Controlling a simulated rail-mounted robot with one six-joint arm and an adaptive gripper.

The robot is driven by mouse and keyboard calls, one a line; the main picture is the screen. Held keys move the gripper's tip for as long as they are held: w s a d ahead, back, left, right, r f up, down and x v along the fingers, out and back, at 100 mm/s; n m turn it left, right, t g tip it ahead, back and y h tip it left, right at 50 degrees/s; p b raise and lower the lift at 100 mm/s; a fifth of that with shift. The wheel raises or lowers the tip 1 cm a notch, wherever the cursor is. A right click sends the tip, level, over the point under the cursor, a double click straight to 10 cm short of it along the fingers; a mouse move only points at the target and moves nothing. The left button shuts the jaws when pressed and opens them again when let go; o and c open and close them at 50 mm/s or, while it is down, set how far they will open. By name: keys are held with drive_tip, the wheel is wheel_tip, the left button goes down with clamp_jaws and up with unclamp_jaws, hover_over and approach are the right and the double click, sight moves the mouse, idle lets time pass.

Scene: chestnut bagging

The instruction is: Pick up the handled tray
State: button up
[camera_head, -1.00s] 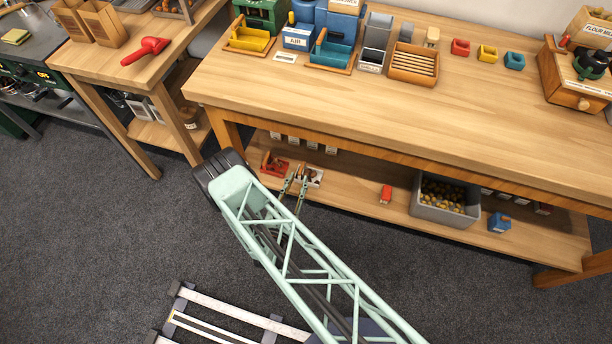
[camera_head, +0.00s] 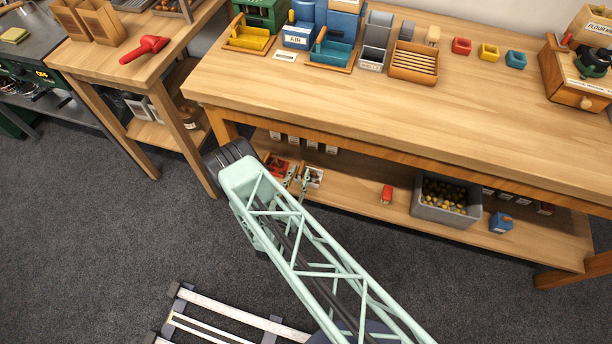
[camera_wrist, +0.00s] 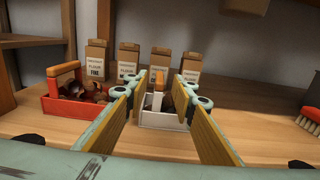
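Two small handled trays stand on the lower shelf: a red one (camera_wrist: 60,105) with a wooden handle and brown contents, and a white one (camera_wrist: 162,121) with an upright orange-brown handle (camera_wrist: 158,80). In the head view the red tray (camera_head: 274,165) is left of the white tray (camera_head: 314,179). My gripper (camera_wrist: 157,90) is open and empty. In the wrist view its fingers reach toward the white tray, one to each side of its handle. Part of the white tray's sides is hidden by the fingers. In the head view my gripper (camera_head: 298,181) is at the shelf front.
Several chestnut flour bags (camera_wrist: 130,63) stand behind the trays. A shelf post (camera_wrist: 68,30) rises at the left. On the shelf to the right are a red item (camera_head: 387,194), a grey bin (camera_head: 440,214) and a blue item (camera_head: 501,222). The tabletop (camera_head: 330,105) overhangs the shelf.

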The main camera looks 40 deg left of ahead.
sight(304, 161)
drive_tip(key=shift+b+x, duration=0.4)
drive_tip(key=shift+x, duration=1.25)
drive_tip(key=shift+c, duration=0.5)
clamp_jaws()
